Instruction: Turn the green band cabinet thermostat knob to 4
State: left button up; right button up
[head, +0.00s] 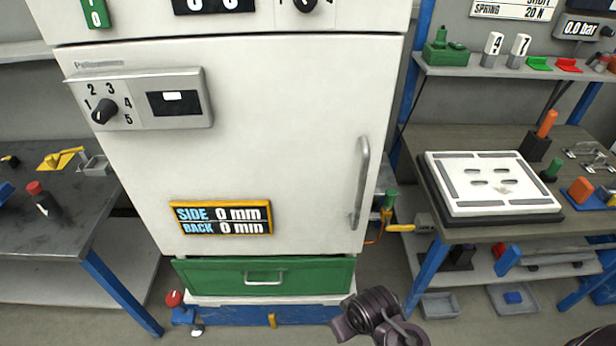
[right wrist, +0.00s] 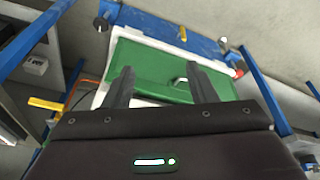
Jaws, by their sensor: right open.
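The thermostat knob (head: 103,111) is a black knob on a grey panel (head: 182,122) at the upper left of the white cabinet (head: 270,150) in the head view. Numbers 1 to 5 are printed around it. The knob's bar slants from lower left to upper right; I cannot tell the exact number it points to. A green drawer front (head: 310,275) forms a band at the cabinet's bottom. My right gripper (right wrist: 157,72) is open and empty in the right wrist view, over the green drawer (right wrist: 150,72), far from the knob. My left gripper is out of view.
The cabinet has a vertical door handle (head: 361,185) on its right and an orange-framed display (head: 222,217) low on the door. A workbench with a white plate (head: 490,205) stands right, a dark table (head: 60,230) left. The space before the panel looks clear.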

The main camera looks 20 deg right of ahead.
notch_tip(320, 180, up, 18)
jog(key=w+a+n+t+p, duration=0.1)
jog(key=w+n+p, duration=0.1)
jog(key=p, duration=0.3)
jog(key=n+t+h, duration=0.5)
jog(key=n+t, duration=0.8)
jog(key=n, duration=1.8)
send_near(306, 4)
jog(key=w, duration=0.3)
jog(key=x, duration=0.2)
jog(key=d+x, duration=0.1)
jog(key=x, duration=0.1)
jog(key=shift+w+d+p, duration=0.1)
jog(key=shift+w+p, duration=0.1)
jog(key=shift+p, duration=0.2)
jog(key=shift+x, duration=1.15)
